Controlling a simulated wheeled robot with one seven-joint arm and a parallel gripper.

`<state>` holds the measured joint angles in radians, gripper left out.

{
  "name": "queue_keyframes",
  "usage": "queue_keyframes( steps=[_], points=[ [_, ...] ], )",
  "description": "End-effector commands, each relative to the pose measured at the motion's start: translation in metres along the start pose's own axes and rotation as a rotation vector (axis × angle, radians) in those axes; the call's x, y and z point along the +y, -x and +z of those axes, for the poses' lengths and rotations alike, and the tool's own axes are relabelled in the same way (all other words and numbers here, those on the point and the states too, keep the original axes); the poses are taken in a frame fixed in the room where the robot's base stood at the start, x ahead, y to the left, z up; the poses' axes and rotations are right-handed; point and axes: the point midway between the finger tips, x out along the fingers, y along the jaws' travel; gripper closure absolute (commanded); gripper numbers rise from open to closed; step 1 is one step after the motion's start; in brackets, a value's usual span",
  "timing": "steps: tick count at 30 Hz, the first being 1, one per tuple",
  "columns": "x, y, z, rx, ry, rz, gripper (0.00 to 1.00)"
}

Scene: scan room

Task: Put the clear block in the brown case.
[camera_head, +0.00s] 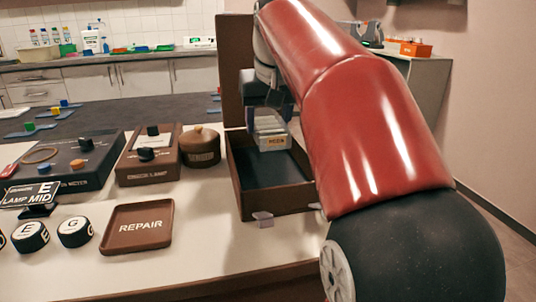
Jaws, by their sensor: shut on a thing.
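The brown case (283,200) stands open on the pale table, with a dark lining and its lid (233,72) raised at the back. My gripper (268,108) is above the back part of the case, partly hidden by my red arm. It is shut on a pale, greyish block with a cream lettered front, which looks like the clear block (274,143). The block appears over the case opening, near its back wall. I cannot tell whether it touches the case. The fingertips are hard to make out.
A small lilac piece (262,219) is at the case's front. A brown REPAIR tray (138,228), a round brown pot (201,147), a brown box (150,160) and a dark panel (75,165) lie left. Bare tabletop shows between the tray and case.

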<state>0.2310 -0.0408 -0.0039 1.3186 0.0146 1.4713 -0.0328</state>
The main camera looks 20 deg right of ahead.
Motion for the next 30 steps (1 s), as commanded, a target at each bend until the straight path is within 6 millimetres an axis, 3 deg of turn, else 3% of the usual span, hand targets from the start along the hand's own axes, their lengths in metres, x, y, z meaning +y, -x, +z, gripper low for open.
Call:
queue_keyframes(
  steps=[3,16,29,30],
  points=[
    [0.0,-0.024,0.011,0.0,0.0,0.0,0.81],
    [0.0,-0.067,0.028,0.001,-0.001,0.0,0.81],
    [0.0,-0.074,0.03,0.002,0.0,0.0,0.81],
    [0.0,-0.075,0.031,0.0,0.0,0.0,0.44]
  ],
)
